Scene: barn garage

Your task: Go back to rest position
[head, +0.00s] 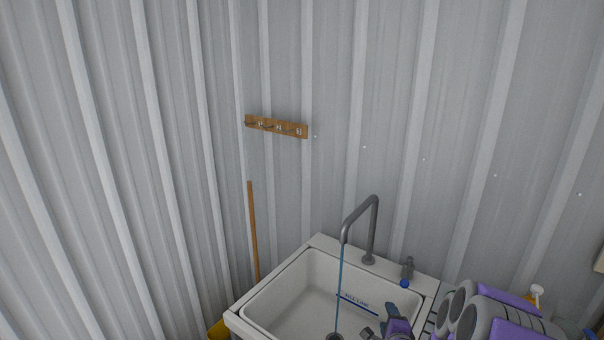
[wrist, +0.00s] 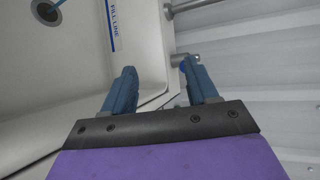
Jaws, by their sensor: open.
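My gripper (head: 384,320) is at the bottom of the head view, over the right side of the white sink (head: 289,284). In the wrist view my gripper (wrist: 158,72) shows two blue fingers spread apart with nothing between them. My purple and grey arm is folded at the lower right of the head view.
A grey curved faucet (head: 372,228) stands at the sink's back, with a thin blue stream (head: 338,285) below its spout. A wooden hook rack (head: 276,127) hangs on the corrugated wall (head: 440,120). A wooden pole (head: 253,232) stands left of the sink, near something yellow (head: 218,330).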

